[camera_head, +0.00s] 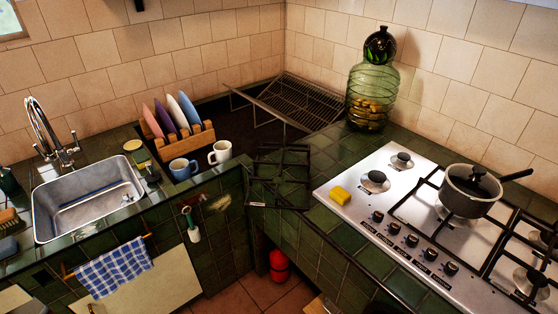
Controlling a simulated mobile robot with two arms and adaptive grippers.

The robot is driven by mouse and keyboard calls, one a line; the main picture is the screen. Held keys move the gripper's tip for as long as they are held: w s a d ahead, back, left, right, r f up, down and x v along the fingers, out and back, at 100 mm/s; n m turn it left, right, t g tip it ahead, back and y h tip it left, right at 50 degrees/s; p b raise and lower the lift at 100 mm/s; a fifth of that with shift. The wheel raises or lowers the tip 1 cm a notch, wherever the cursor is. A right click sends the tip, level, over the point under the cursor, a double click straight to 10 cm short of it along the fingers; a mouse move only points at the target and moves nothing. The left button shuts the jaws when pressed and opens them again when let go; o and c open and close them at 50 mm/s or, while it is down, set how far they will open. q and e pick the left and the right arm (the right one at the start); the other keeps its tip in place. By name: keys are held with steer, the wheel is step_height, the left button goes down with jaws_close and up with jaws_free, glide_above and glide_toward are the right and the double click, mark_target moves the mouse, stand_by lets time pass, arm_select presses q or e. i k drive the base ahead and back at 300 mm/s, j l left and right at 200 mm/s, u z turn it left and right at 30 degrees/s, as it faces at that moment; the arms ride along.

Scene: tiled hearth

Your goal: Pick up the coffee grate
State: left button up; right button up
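A black metal grate (280,176) lies on the dark green tiled counter at the inner corner, left of the hob. Its near edge reaches the counter's front edge. A larger wire rack (295,102) sits tilted over the dark recess in the back corner. I cannot tell from looks alone which of the two is the coffee grate. Neither of my grippers can be made out in the head view.
A green glass jar (368,98) stands behind. Blue mug (183,169), white mug (220,152) and plate rack (180,143) stand left, beyond the sink (88,198).

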mark_target(256, 162)
steer(key=i+j+z, duration=0.1)
steer(key=i+j, duration=0.15)
steer(key=i+j+z, duration=0.1)
steer(key=j, duration=0.35)
steer(key=i+j+z, duration=0.1)
steer(key=i+j, duration=0.2)
steer(key=i+j+z, duration=0.1)
steer(key=j, duration=0.4)
steer(key=i, duration=0.1)
